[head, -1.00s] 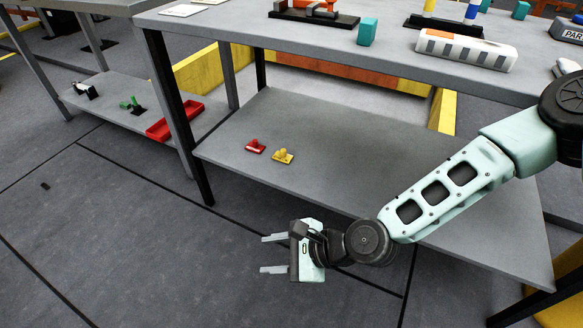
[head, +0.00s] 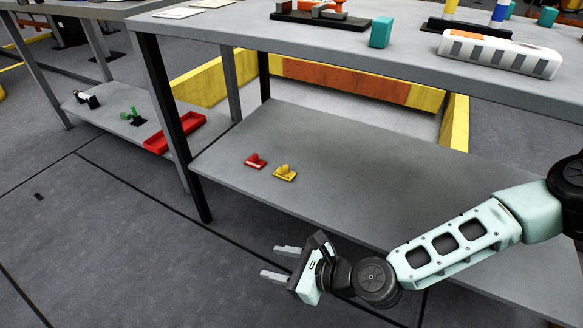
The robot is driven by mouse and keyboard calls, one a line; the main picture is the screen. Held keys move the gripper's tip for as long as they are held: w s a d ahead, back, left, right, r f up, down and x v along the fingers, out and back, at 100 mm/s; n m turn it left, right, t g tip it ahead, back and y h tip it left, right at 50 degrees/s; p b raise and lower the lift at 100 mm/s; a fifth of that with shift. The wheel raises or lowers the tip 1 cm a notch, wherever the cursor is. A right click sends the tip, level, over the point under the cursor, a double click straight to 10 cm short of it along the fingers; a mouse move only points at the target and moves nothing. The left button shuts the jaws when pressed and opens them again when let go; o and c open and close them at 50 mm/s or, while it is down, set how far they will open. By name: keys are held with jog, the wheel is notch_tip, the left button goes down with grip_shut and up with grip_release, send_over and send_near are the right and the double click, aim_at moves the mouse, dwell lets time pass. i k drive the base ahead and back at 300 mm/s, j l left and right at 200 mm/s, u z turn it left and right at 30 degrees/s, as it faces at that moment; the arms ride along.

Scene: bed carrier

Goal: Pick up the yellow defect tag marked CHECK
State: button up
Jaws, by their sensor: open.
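The yellow tag (head: 285,173) lies on the grey lower shelf (head: 350,160) of the nearer table, near the shelf's front edge. It has a rounded knob on a flat base; its lettering is too small to read. A red tag (head: 255,161) of the same shape lies just to its left. My gripper (head: 278,262) is open and empty, in front of the shelf's front edge and below the yellow tag in the picture. Its two fingers point left, apart from both tags.
The tabletop (head: 400,58) overhangs the shelf and holds a teal block (head: 381,32) and a striped white bar (head: 498,53). A dark table leg (head: 172,125) stands at the shelf's left end. A red tray (head: 175,134) sits on the neighbouring shelf. The shelf's middle is clear.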

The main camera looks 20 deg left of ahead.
aim_at(283, 172)
jog(key=i, duration=1)
jog(key=i+j, duration=0.1)
jog(key=j, duration=0.25)
jog(key=i+j, duration=0.1)
jog(key=j, duration=0.3)
